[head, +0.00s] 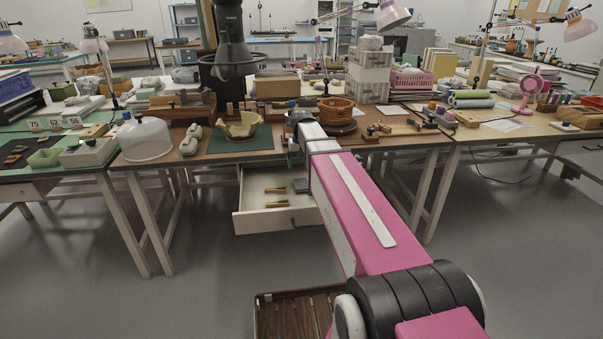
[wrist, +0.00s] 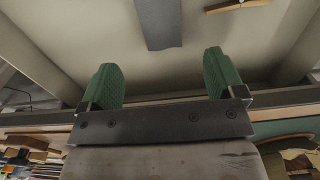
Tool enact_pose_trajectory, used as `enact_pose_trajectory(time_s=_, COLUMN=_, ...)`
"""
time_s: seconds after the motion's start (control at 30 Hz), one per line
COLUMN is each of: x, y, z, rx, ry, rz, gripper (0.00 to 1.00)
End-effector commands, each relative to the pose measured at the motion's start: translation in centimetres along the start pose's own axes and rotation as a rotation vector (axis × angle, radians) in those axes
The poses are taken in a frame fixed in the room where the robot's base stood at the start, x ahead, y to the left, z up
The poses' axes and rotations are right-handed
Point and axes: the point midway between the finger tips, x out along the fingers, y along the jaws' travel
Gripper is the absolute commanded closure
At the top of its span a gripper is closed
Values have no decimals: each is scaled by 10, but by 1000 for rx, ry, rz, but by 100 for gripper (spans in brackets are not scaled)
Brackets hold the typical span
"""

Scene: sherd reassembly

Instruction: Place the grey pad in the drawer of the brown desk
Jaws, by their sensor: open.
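The brown desk (head: 232,157) stands ahead in the head view. Its pale drawer (head: 272,221) is pulled open. The grey pad (head: 301,186) lies inside the drawer, towards its right side and partly next to my arm. In the wrist view the grey pad (wrist: 158,22) shows as a dark grey strip on the drawer's pale floor, cut off by the top edge. My gripper (wrist: 163,78) is open, its two green fingertips apart with nothing between them. The pad lies beyond the fingertips, clear of them. My arm hides the gripper in the head view.
Wooden pieces (head: 275,204) lie in the drawer beside the pad; one (wrist: 236,6) shows at the top of the wrist view. A broken bowl (head: 238,127) on a green mat, a white dome (head: 145,138) and stacked brown rings (head: 337,110) stand on the desktop above.

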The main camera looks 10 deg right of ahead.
Motion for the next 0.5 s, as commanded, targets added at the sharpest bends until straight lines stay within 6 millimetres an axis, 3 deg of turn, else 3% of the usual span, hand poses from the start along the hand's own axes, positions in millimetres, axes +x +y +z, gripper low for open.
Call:
enact_pose_trajectory(time_s=0.2, x=-21, y=0, z=0, rx=0, ry=0, rz=0, gripper=12)
enact_pose_trajectory(time_s=0.5, x=-25, y=0, z=0, rx=0, ry=0, rz=0, gripper=12)
